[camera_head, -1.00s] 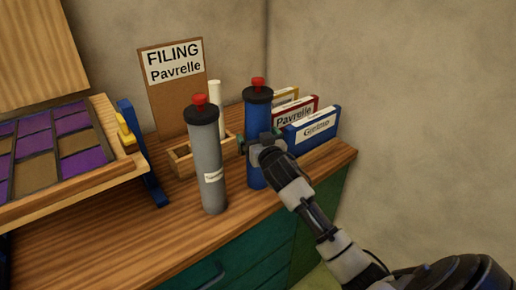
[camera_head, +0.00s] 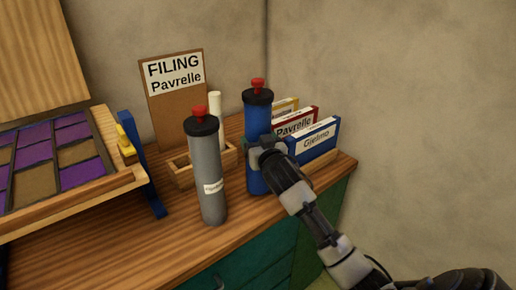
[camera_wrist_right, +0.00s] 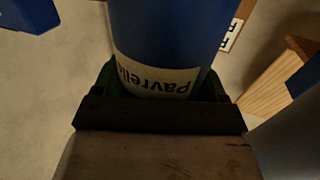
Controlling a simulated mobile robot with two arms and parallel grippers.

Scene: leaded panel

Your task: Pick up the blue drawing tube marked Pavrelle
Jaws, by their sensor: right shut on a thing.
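The blue drawing tube (camera_head: 258,112) has a black cap and a red knob. It stands upright on the wooden cabinet top in the head view; whether its base touches the wood is hard to tell. In the right wrist view the tube (camera_wrist_right: 172,30) fills the top middle, and its white label reads Pavrelle, upside down. My right gripper (camera_head: 262,148) is shut around the tube's middle, with a finger on each side of it, also seen in the right wrist view (camera_wrist_right: 160,88). My left gripper is not in view.
A grey tube (camera_head: 210,170) with a red knob stands close left of the blue one. Behind are a wooden tray (camera_head: 185,175) with a white roll (camera_head: 216,115), a FILING Pavrelle board (camera_head: 180,115) and several folders (camera_head: 318,138). A panel easel (camera_head: 75,200) stands left.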

